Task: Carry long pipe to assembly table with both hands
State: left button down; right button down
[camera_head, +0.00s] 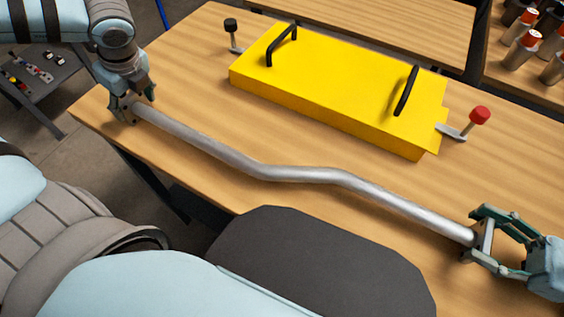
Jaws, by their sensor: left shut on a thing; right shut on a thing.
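A long grey metal pipe (300,174) with a bend in its middle stretches across the front part of the wooden table (190,60). My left gripper (130,104) is shut on the pipe's left end. My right gripper (478,240) is shut on the pipe's right end, at the lower right of the view. The pipe is over or on the tabletop along much of its length; I cannot tell whether it touches the wood.
A yellow box (340,85) with two black handles sits behind the pipe. A red-knobbed lever (479,117) and a black-knobbed lever (231,27) stand at its sides. Another table (380,22) is behind. Several red-topped cylinders (521,50) stand at the upper right.

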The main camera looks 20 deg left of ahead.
pick_arm(q)
jog(key=shift+r, duration=0.15)
pick_arm(e)
jog(key=shift+r, duration=0.15)
